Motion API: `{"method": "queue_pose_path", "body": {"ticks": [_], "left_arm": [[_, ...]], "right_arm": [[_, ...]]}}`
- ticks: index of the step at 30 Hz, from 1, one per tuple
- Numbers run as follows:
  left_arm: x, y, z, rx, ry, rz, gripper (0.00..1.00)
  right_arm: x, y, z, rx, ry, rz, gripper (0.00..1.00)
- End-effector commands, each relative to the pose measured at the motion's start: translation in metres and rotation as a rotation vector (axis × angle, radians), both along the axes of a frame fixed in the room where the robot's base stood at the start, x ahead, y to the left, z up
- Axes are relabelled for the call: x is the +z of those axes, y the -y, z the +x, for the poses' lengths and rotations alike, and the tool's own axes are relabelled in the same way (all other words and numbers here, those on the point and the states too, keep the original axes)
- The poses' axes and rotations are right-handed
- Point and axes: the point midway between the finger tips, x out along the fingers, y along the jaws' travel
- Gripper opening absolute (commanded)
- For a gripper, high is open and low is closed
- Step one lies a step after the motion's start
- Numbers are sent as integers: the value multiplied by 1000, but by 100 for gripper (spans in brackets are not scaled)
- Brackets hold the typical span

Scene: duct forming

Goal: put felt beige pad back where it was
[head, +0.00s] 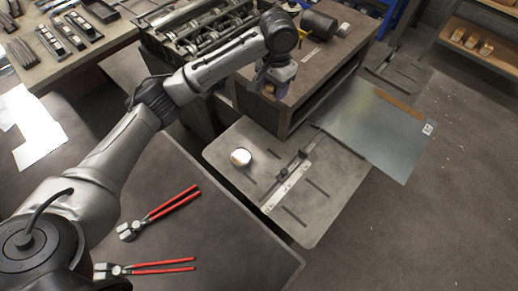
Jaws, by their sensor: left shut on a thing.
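My left arm reaches in from the left, and its gripper (270,90) points down over the near left corner of the brown wooden cabinet top. The gripper is shut on a small tan-beige thing, which looks like the felt beige pad (268,90). The fingers hide most of it, and I cannot tell whether it touches the cabinet top. My right gripper is not in view.
A dark cylinder (319,25) lies on the cabinet top (318,62). A roller machine (200,35) stands left of it. In front is a grey slotted plate (235,178) with a round disc (240,157) and a sheet-metal panel (375,128). Red-handled pliers (160,212) lie on the near table (215,245).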

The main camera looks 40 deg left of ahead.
Motion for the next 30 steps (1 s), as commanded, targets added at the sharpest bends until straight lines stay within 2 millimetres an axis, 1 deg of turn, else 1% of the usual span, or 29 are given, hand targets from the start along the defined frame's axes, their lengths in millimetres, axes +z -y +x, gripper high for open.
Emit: {"method": "queue_pose_path", "body": {"ticks": [1, 4, 8, 11, 15, 17, 30], "left_arm": [[-18, -12, 1, 8, -3, -3, 25], [-32, -29, 2, 12, -1, -2, 25], [-50, -41, 2, 15, 0, -1, 25], [-70, -43, 2, 15, -1, -3, 25], [-106, -43, 1, 15, -1, -3, 25], [-117, -45, 1, 17, -1, 0, 25], [-228, -44, 1, 17, -1, 1, 25]], "right_arm": [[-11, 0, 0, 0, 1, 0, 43], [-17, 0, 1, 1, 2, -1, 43], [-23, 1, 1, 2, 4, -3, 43], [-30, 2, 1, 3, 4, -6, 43], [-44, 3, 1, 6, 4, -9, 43], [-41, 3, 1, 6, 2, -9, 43], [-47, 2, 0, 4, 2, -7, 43]]}}
